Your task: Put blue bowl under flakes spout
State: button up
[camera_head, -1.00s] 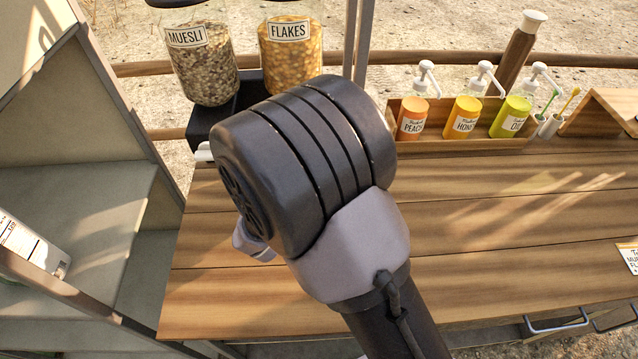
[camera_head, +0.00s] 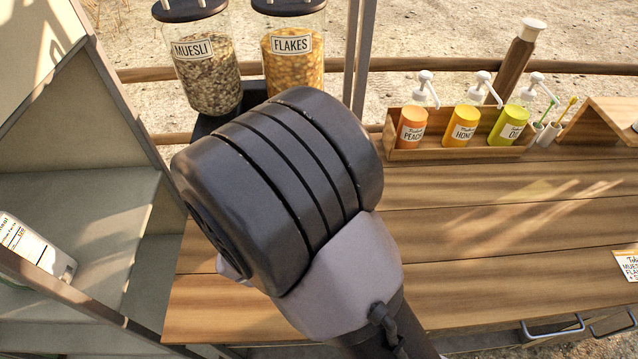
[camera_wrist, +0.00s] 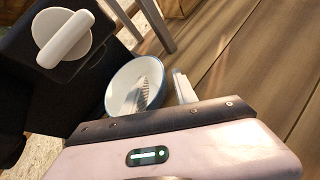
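The blue bowl (camera_wrist: 122,78) shows in the wrist view, pale inside with a blue rim, beside the black dispenser base. My gripper (camera_wrist: 164,90) straddles the bowl's near right wall, one ridged finger inside and the other outside. The fingers look apart, with the rim between them; whether either touches it is not clear. In the head view my wrist hides the bowl and the fingers. The flakes dispenser (camera_head: 294,62) stands at the back, labelled FLAKES; its spout is hidden. A white round knob (camera_wrist: 65,38) shows on the black base in the wrist view.
The muesli dispenser (camera_head: 207,75) stands left of the flakes. A wooden rack (camera_head: 408,153) with several pump bottles is at the back right. A shelf unit (camera_head: 75,210) stands at the left.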

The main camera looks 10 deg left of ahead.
jog(key=p+v, duration=0.2)
jog(key=v, duration=0.5)
jog(key=d+r+m+g+h, duration=0.5)
jog(key=d+m, duration=0.5)
jog(key=d, duration=0.4)
jog(key=s+d+r+m+g+y, duration=0.45)
jog(key=s+d+m, duration=0.35)
jog(key=d+m, duration=0.35)
jog(key=s+a+r+m+t+y, duration=0.2)
jog(key=r+m+y, duration=0.4)
jog(key=m, duration=0.6)
jog(key=shift+s+a+r+t, duration=0.3)
jog(key=shift+s+r+t, duration=0.15)
jog(key=shift+s+r, duration=0.55)
